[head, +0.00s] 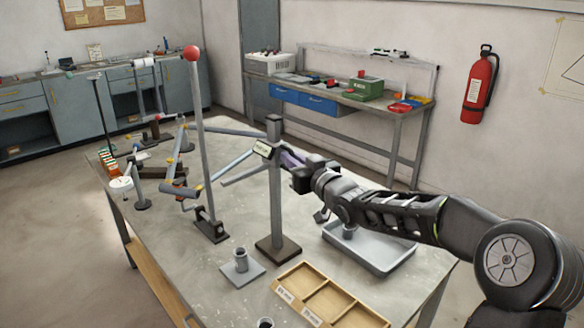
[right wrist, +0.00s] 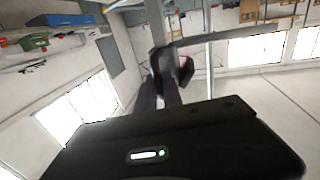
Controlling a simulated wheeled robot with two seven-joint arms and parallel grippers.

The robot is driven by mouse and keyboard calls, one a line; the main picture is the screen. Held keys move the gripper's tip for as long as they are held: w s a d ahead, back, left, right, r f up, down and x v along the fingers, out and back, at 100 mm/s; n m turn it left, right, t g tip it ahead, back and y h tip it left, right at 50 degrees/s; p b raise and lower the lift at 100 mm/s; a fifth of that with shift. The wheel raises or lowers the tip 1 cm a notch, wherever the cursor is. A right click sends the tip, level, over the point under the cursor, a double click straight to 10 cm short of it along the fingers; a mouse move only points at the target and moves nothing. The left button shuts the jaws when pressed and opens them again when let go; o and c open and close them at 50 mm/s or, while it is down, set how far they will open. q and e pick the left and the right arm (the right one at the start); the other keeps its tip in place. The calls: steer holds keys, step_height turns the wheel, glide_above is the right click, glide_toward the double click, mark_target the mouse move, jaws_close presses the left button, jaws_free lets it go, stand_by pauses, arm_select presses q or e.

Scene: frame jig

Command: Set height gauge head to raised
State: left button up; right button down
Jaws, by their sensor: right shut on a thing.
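The height gauge stands upright on the table as a grey post (head: 277,200) on a dark square base (head: 278,249). Its head (head: 263,150), with a small pale label, sits on the upper part of the post, a little below the top. A grey bar reaches from the head down to the left. My right gripper (head: 284,156) comes in from the right and is shut on the head. In the right wrist view the fingers (right wrist: 160,88) close on a dark part of the head (right wrist: 170,60). The exact contact is partly hidden. My left gripper is not in view.
A red-balled upright lever (head: 197,140) stands left of the gauge. A grey tray (head: 370,249) lies under my right arm. A wooden compartment box (head: 330,302) and a small grey cup on a plate (head: 241,262) are in front. Linkages crowd the table's left side.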

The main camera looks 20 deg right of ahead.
steer(key=shift+r, duration=0.3)
steer(key=c, duration=1.5)
jaws_free()
steer(key=shift+f, duration=0.2)
steer(key=s, duration=0.2)
steer(key=s+b, duration=0.1)
steer(key=s, duration=0.2)
steer(key=s+d, duration=0.1)
steer(key=s, duration=0.1)
steer(key=shift+s, duration=0.35)
